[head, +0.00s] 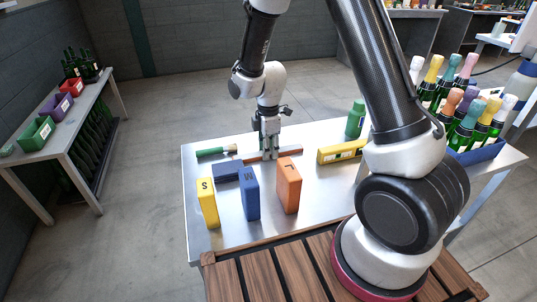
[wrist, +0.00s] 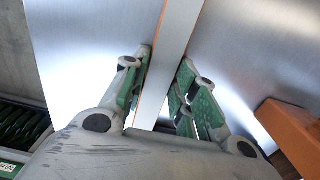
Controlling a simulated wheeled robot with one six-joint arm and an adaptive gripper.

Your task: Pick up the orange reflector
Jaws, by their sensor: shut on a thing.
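The orange reflector shows as a long thin bar (head: 292,152) near the middle of the metal table in the head view. In the wrist view it is a silvery strip (wrist: 172,62) with orange edges, running between the fingers. My gripper (head: 268,153) points down and is shut on the bar near its middle. In the wrist view my gripper (wrist: 162,95) has a green-padded finger on each side of the strip. The fingers hide part of the bar. I cannot tell whether it touches the table or hangs just above it.
Blocks stand in front: yellow S (head: 207,203), blue M (head: 250,194) and orange L (head: 288,186). A dark blue flat piece (head: 227,172) and a green-handled tool (head: 215,151) lie left. A yellow bar (head: 338,151) and green cylinder (head: 355,118) are right, before crowded bottles (head: 466,128).

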